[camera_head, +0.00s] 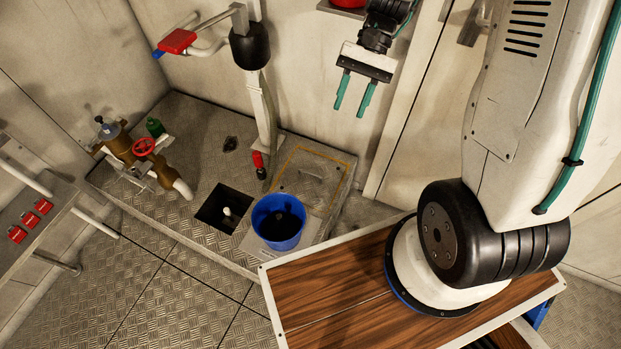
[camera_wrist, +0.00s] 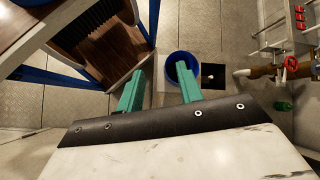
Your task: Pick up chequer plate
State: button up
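A chequer plate panel with a yellow-edged border and a small handle (camera_head: 312,177) lies flat in the raised platform in the head view. The blue bucket (camera_head: 278,222) stands in front of it on a paler flat plate (camera_head: 252,245). I cannot tell which of these plates the task names, as the floor is also chequer-patterned. My gripper (camera_head: 350,110) hangs above and to the right of the platform, its two green fingers apart with nothing between them. In the wrist view my gripper (camera_wrist: 160,72) is empty, with the bucket (camera_wrist: 184,68) beyond the right fingertip.
A square dark opening (camera_head: 224,208) lies left of the bucket. A pipe with a red handwheel (camera_head: 144,147) stands at the platform's left. A vertical post with a red-handled lever (camera_head: 177,41) rises behind. Red switches (camera_head: 30,218) sit on a left-hand bench.

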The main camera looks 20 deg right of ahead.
jog(key=w+f+m+t+y, duration=0.2)
jog(key=f+m, duration=0.4)
jog(key=f, duration=1.1)
jog(key=w+f+m+t+y, duration=0.1)
jog(key=w+f+m+t, duration=0.4)
jog(key=f, duration=1.3)
jog(key=w+f+m+t+y, duration=0.2)
jog(key=f+m, duration=0.6)
jog(key=f, duration=0.9)
jog(key=shift+w+d+f+t+y, duration=0.15)
jog(key=shift+w+t, duration=0.45)
jog(key=shift+t, duration=0.35)
jog(key=shift+w+a+f+t+y, duration=0.15)
jog(key=shift+w+t, duration=0.4)
jog(key=shift+t, duration=0.4)
jog(key=m+t+h, duration=0.2)
send_near(311, 174)
jog(key=x, duration=0.3)
jog(key=shift+w+r, duration=0.1)
jog(key=shift+w+a, duration=0.15)
jog(key=shift+w, duration=0.15)
jog(key=x, duration=0.7)
jog(key=shift+s+f, duration=0.15)
jog(key=shift+f, duration=0.2)
grip_shut()
jog(key=shift+r, duration=0.1)
